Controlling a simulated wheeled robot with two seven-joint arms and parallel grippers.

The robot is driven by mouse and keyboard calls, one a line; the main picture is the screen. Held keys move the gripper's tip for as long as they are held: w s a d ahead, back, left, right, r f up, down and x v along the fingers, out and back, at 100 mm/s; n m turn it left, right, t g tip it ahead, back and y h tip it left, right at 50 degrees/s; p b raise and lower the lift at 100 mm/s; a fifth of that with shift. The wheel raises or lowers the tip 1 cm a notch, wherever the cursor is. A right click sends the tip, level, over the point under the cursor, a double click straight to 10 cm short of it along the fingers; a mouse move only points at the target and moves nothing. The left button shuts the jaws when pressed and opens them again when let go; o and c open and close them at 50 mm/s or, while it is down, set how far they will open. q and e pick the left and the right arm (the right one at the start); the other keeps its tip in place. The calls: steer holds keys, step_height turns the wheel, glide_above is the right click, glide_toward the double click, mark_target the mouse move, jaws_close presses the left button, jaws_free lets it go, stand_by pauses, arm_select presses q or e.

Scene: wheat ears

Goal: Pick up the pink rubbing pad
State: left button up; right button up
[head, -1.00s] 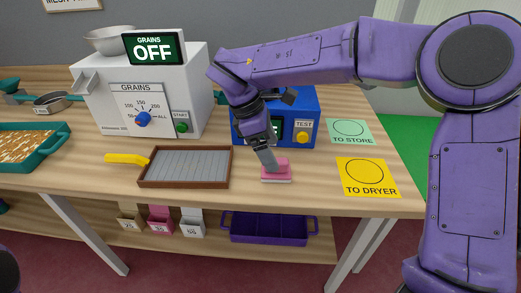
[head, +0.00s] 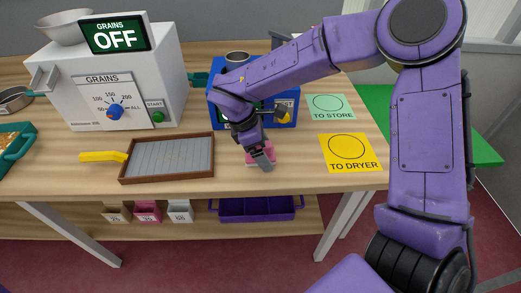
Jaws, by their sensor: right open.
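The pink rubbing pad (head: 251,158) lies on the wooden table near its front edge, right of the ribbed tray. My right gripper (head: 263,162) points down at the pad, with its fingers over it and hiding part of it. The gripper is open. I cannot tell whether the fingers touch the pad or straddle it. My left gripper is not in view.
A ribbed tray (head: 127,169) with a yellow handle is left of the pad. A blue tester (head: 218,69) stands behind my right gripper, and a white grain counter (head: 60,90) is at back left. A yellow TO DRYER card (head: 352,166) and green TO STORE card (head: 330,115) lie right.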

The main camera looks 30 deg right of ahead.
mark_target(252, 162)
steer(key=shift+w+a, duration=0.1)
steer(key=c, duration=1.2)
steer(key=shift+o, duration=0.2)
step_height(252, 162, up, 3)
steer(key=shift+a+r+b, duration=0.1)
steer(key=shift+b, duration=0.75)
steer(key=a+r, duration=0.2)
steer(key=s+a+r+b, duration=0.1)
steer(key=r, duration=0.1)
steer(key=shift+a+r, duration=0.3)
steer(key=shift+a, duration=0.1)
steer(key=s+a+r+b, duration=0.2)
steer(key=a+r, duration=0.3)
steer(key=a, duration=0.4)
steer(key=shift+s+a+r, duration=0.15)
steer(key=shift+a, duration=0.2)
